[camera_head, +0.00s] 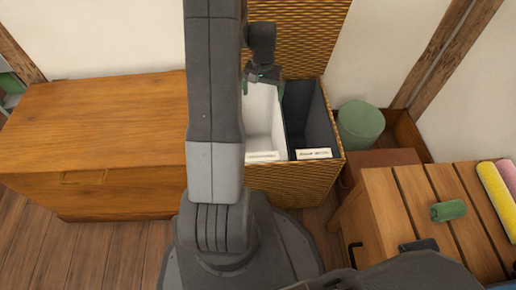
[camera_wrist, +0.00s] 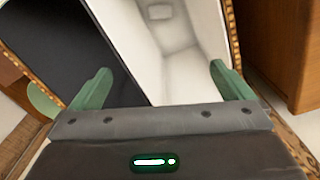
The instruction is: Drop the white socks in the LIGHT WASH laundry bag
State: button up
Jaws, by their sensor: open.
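The wicker laundry hamper (camera_head: 300,185) stands open with a white-lined compartment (camera_head: 259,110) on the left and a dark-lined one (camera_head: 318,120) on the right. Each has a label at its front edge, too blurred to read surely. My gripper (camera_head: 265,82) is over the white compartment, partly hidden by my arm. In the wrist view its green fingers (camera_wrist: 160,68) are spread wide with nothing between them, above the white lining (camera_wrist: 195,45). A small pale shape (camera_wrist: 160,12) lies deep inside the white compartment; I cannot tell if it is the white socks. No white socks show clearly elsewhere.
A wooden chest (camera_head: 95,125) stands left of the hamper. A green round container (camera_head: 360,125) is to the right. A slatted wooden bench (camera_head: 400,205) at the right holds a green roll (camera_head: 449,210), a yellow roll (camera_head: 497,198) and a pink one. The hamper's raised lid (camera_head: 300,35) is behind.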

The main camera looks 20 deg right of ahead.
notch_tip(320, 180, up, 10)
jog(key=p, duration=0.2)
jog(key=shift+f, duration=0.25)
notch_tip(320, 180, down, 14)
jog(key=b, duration=0.5)
jog(key=shift+r+p, duration=2.3)
jog(key=shift+r, duration=0.3)
jog(key=shift+f, duration=0.1)
